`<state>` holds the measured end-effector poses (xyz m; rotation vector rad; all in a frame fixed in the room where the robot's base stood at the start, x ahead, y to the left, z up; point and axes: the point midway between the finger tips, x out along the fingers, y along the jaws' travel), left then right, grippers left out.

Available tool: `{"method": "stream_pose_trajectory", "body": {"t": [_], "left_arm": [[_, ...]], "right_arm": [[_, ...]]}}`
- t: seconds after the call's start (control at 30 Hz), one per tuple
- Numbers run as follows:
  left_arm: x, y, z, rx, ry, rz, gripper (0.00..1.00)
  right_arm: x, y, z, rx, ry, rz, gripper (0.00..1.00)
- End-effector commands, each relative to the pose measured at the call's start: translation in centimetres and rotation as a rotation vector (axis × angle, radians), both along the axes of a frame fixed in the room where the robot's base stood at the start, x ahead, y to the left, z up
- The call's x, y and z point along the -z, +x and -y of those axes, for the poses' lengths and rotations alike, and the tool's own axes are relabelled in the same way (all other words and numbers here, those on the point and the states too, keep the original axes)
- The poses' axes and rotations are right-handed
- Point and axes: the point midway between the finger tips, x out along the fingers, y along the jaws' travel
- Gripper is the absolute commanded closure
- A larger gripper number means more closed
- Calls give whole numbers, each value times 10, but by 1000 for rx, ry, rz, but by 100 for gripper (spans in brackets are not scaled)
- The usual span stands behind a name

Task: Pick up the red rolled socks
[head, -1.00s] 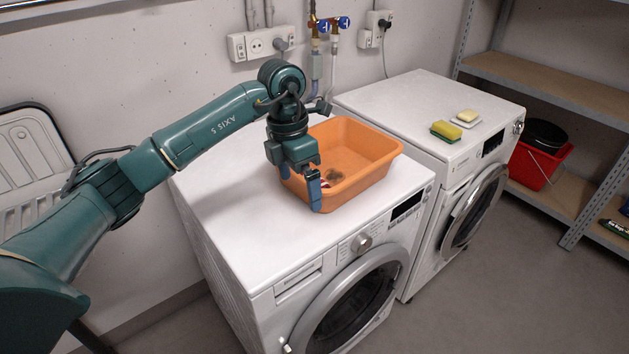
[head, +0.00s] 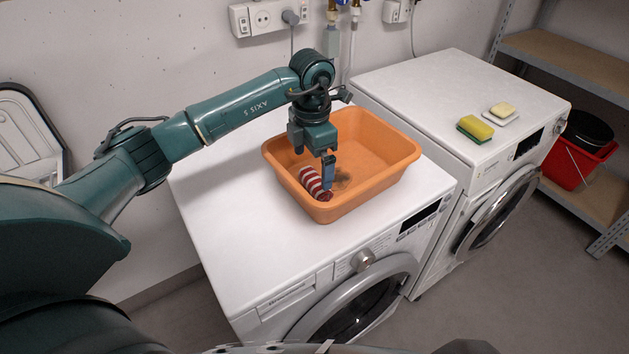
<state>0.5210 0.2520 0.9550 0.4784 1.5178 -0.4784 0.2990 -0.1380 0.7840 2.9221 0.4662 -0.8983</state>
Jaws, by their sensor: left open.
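The red rolled socks (head: 312,182), with red and white stripes, lie in the near left part of an orange basin (head: 338,209). The basin stands on the left washing machine. My left gripper (head: 327,173) is open and points down over the basin, just right of the socks in the head view. Its fingers partly overlap the socks' right side, and I cannot tell whether they touch. My right gripper is not in view.
A yellow and green sponge (head: 475,129) and a soap dish (head: 500,116) with a pale soap bar sit on the right washing machine. A red bucket (head: 572,165) stands on the shelf at right. The left washer's top is clear around the basin.

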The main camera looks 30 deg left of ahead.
Motion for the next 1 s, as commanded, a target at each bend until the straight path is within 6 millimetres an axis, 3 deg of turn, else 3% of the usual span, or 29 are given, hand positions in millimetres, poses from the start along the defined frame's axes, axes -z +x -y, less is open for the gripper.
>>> {"method": "stream_pose_trajectory", "body": {"t": [0.27, 0.4, 0.57, 0.83, 1.0], "left_arm": [[22, 0, 1, 1, -1, -3, 0], [44, 2, 2, 1, -1, -4, 0], [62, 3, 2, 2, 0, -1, 0], [65, 3, 2, 2, -1, 1, 0], [65, 3, 2, 2, -1, 1, 14]], "right_arm": [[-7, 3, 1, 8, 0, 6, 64], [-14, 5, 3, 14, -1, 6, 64], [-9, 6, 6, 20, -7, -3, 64], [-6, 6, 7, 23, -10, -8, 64], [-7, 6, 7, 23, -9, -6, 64]]}}
